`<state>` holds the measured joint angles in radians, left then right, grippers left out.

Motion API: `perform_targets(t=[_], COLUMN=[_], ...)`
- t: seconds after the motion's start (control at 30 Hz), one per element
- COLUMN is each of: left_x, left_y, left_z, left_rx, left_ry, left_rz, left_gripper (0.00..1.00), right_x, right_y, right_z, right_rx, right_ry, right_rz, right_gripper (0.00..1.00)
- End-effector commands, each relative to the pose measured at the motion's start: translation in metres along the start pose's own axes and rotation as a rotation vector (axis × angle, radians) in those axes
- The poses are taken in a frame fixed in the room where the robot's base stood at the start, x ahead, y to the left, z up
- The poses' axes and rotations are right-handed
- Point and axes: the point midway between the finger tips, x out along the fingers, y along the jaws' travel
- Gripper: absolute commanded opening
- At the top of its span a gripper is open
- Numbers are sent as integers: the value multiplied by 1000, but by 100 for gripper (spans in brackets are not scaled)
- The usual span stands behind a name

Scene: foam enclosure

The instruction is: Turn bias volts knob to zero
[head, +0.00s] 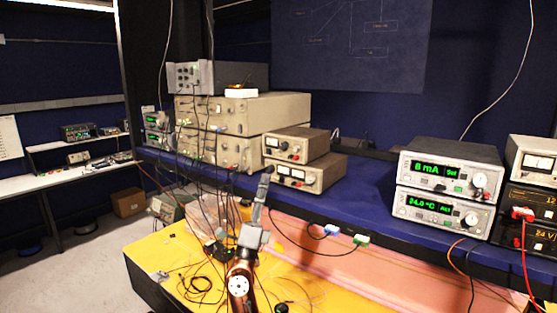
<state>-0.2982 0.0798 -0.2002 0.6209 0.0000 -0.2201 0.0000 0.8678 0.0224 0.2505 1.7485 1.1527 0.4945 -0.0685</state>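My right arm rises from the bottom centre, and its gripper (264,182) points up and away toward the bench instruments. The fingertips show in front of the left end of the lower tan meter box (309,174); I cannot tell whether they touch it. The fingers appear as one narrow shape, so open or shut is unclear. A similar tan meter box (295,143) sits on top of it. Both have meter faces and small knobs. No "bias volts" label is readable, so I cannot tell which knob it is. My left gripper is not in view.
Stacked beige instruments (243,111) stand at the back left. Two units with green displays (447,174) stand at the right, beside red-cabled supplies (531,204). Loose black cables (198,285) lie on the yellow surface (150,255). Blue bench top (370,180) is clear between the instruments.

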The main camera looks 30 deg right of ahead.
Motion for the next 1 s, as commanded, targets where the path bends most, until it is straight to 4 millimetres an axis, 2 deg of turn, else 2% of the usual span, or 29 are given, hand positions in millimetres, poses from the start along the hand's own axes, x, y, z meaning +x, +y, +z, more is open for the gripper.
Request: perform_targets(t=[0.03, 0.1, 0.2, 0.4, 0.6, 0.73, 1.0], left_x=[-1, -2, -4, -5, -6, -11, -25], left_y=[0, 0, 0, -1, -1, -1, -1], left_z=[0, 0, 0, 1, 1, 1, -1], left_rx=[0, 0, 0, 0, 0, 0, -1], left_ry=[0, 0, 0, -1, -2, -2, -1], left_rz=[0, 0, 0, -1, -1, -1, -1], left_gripper=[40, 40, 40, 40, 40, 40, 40], right_x=[27, 51, 71, 78, 74, 80, 105], right_y=[-16, -26, -35, -45, -53, -46, -20], right_z=[-5, -15, -18, 5, 23, 19, -2], right_rx=[97, 223, 391, 626, 712, 717, 715], right_ry=[120, 283, 484, 742, 832, 844, 841], right_rz=[16, 65, 163, 386, 506, 518, 514], right_gripper=[25, 25, 25, 25, 25, 25, 25])
